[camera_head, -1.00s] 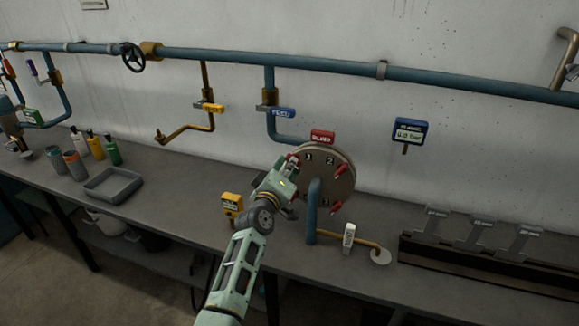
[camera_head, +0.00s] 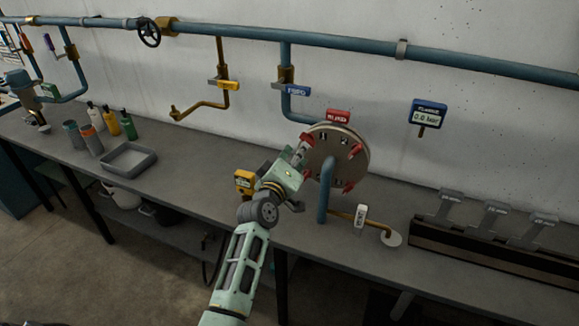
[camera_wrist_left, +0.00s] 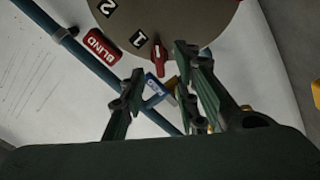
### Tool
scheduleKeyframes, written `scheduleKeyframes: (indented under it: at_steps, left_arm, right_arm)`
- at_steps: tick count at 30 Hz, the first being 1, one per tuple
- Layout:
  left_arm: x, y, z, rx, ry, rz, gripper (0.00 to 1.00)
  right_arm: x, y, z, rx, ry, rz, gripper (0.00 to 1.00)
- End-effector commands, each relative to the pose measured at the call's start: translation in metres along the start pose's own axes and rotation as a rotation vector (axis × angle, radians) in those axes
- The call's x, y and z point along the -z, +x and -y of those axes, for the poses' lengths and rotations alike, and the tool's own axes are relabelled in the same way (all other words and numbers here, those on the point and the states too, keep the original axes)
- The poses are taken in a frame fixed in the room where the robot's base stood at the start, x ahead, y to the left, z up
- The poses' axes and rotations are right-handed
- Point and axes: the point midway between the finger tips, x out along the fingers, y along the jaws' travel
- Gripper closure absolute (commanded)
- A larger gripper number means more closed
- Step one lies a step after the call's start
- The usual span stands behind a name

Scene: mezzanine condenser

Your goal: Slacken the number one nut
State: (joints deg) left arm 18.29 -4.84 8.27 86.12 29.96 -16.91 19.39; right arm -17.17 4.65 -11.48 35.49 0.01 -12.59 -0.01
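The round grey-brown flange disc (camera_head: 325,145) stands upright on the bench, with painted numbers and red nuts around its rim. In the left wrist view, a red nut (camera_wrist_left: 159,57) sits on the disc (camera_wrist_left: 195,12) beside the number 1. My left gripper (camera_head: 302,153) is at the disc's upper left edge in the head view. In the wrist view, the left gripper's fingers (camera_wrist_left: 158,62) are spread, one on each side of that nut, with visible gaps. Other red nuts (camera_head: 356,150) show on the disc's right side. My right gripper is not in view.
A blue pipe (camera_head: 324,195) rises before the disc. A red BLIND tag (camera_head: 338,116) sits above it and a blue gauge (camera_head: 427,113) hangs right. A yellow box (camera_head: 244,181) stands beside my arm. A rack (camera_head: 470,245) is at right; a grey tray (camera_head: 128,158) and bottles are left.

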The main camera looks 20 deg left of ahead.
Motion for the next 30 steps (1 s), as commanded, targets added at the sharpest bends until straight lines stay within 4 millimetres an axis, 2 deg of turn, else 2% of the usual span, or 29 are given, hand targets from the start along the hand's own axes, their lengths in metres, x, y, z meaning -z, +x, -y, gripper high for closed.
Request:
scheduleKeyframes:
  at_steps: [1, 6, 12, 30]
  left_arm:
    - [0.000, -0.012, 0.001, 0.001, 0.000, -0.001, 0.71]
    - [0.000, -0.044, 0.001, 0.002, 0.000, -0.001, 0.71]
    - [0.000, -0.067, 0.000, 0.001, 0.000, -0.001, 0.71]
    - [-0.003, -0.072, 0.003, 0.006, 0.003, 0.005, 0.71]
  right_arm:
    - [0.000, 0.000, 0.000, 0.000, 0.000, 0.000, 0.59]
    - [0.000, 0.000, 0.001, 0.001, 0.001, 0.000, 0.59]
    - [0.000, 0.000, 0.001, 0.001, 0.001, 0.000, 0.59]
    - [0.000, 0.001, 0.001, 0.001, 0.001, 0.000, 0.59]
